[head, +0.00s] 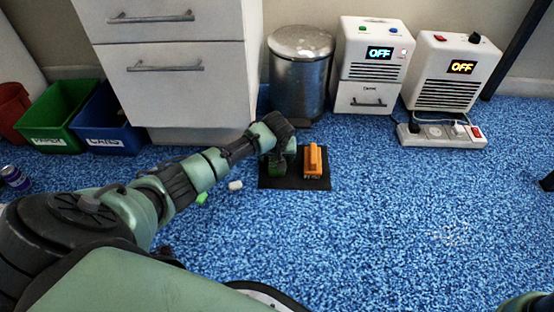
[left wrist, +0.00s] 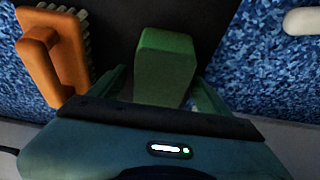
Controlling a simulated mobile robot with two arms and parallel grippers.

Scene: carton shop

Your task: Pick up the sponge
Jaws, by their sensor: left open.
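A green block, which I take for the sponge (left wrist: 165,62), is on a black mat (head: 293,183) on the floor. In the left wrist view it lies between the two fingers of my open left gripper (left wrist: 160,82). I cannot tell whether the fingers touch it. In the head view my left gripper (head: 277,156) is over the left part of the mat, and it largely hides the sponge there. My right gripper does not show.
An orange brush (head: 314,160) with bristles lies on the mat, close right of the gripper; it also shows in the left wrist view (left wrist: 52,62). A small white object (head: 235,185) lies left of the mat. A metal bin (head: 301,75) stands behind.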

